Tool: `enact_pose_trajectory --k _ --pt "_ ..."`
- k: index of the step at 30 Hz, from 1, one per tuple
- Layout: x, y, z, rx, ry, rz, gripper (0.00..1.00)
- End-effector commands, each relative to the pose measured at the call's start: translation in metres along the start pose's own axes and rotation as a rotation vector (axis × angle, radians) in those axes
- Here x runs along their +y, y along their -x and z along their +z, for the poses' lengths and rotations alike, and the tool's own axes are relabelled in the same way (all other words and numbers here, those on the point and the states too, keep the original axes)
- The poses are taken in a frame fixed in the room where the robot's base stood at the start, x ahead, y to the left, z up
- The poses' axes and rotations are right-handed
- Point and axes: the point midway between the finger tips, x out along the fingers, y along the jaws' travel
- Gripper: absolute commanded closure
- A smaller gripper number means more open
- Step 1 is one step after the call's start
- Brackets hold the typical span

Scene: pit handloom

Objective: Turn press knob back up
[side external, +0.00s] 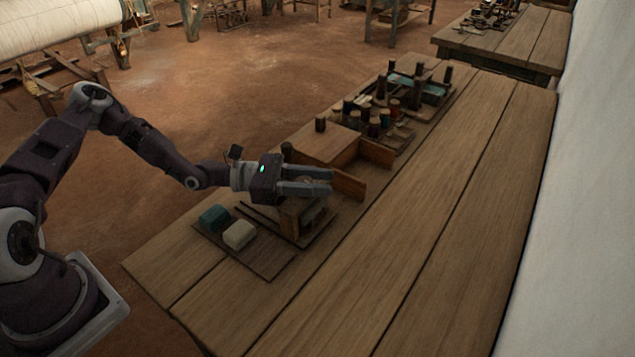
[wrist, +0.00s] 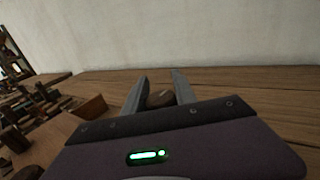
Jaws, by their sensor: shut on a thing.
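The small wooden press (side external: 289,222) stands on the bench beside a flat board. My gripper (side external: 325,181) reaches over the press from the left, with its fingers roughly level. In the wrist view, the brown round press knob (wrist: 160,98) sits between my two grey fingers (wrist: 159,80), and they are shut on it. In the side view the fingers mostly hide the knob. I cannot tell how far it is turned.
A flat board (side external: 265,264) at the front left carries a teal block (side external: 214,218) and a cream block (side external: 239,234). A wooden box (side external: 327,146) with upright panels stands just behind the press. Trays of spools (side external: 385,117) lie farther back. The bench's right side is clear.

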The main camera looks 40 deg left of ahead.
Motion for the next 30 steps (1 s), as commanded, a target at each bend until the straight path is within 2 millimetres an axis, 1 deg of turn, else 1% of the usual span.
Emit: enact_pose_trajectory --k 6,12,18,30 --pt "0.0013 -0.0005 0.0011 -0.001 -0.001 0.123 1.0" --pt "0.0047 0.0001 0.0013 -0.003 -0.004 0.202 1.0" --pt "0.0062 0.0003 0.0016 -0.005 -0.004 0.237 1.0" --pt "0.0069 0.0002 0.0024 -0.007 -0.005 0.243 1.0"
